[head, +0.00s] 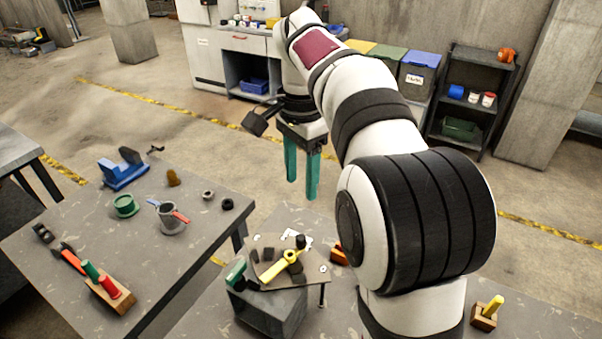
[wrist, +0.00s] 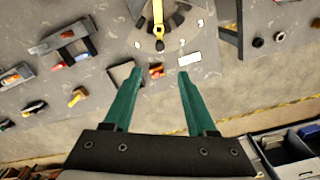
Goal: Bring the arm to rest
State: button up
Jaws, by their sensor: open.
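My gripper (head: 301,174) has two green fingers and points down in the head view, high above the floor beyond the tables. Its fingers stand apart with nothing between them. In the wrist view my gripper (wrist: 158,80) is also open and empty, with the table below and ahead of it. My white and black arm rises at the right of the head view, bent over toward the back, and hides part of the near table.
The left table (head: 75,225) holds a metal mug (head: 171,219), a blue holder (head: 124,172) and a wooden block (head: 110,295). Shelves (head: 470,100) stand behind. The air around my gripper looks clear.

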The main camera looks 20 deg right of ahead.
jog(key=shift+r, duration=0.3)
